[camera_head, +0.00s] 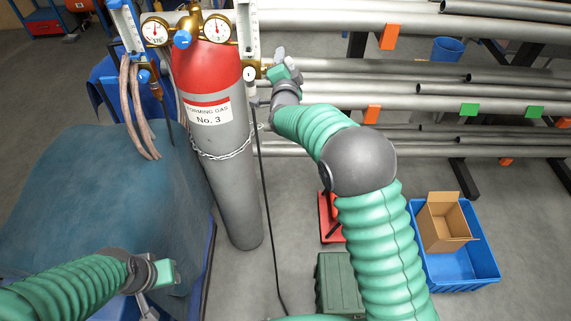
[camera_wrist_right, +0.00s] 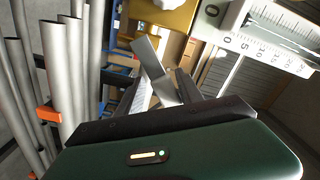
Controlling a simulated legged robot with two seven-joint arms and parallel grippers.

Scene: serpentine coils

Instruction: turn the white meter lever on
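The white meter (camera_head: 247,38) is a tall pale scaled tube to the right of the red-topped gas cylinder (camera_head: 217,130). A small round fitting (camera_head: 249,72) sits at its foot; I cannot make out the lever's setting. The meter's scale also shows at the upper right of the right wrist view (camera_wrist_right: 275,42). My right gripper (camera_head: 275,65) is just right of the meter's lower end, with no clear contact. Its grey fingers (camera_wrist_right: 165,80) show in the wrist view, but their gap is unclear. My left gripper (camera_head: 150,303) is low at the left, partly cut off.
A chain (camera_head: 222,152) wraps the cylinder. Pipe racks (camera_head: 400,68) run behind my right arm. A blue bin (camera_head: 465,270) with a cardboard box (camera_head: 446,222) stands on the floor at right.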

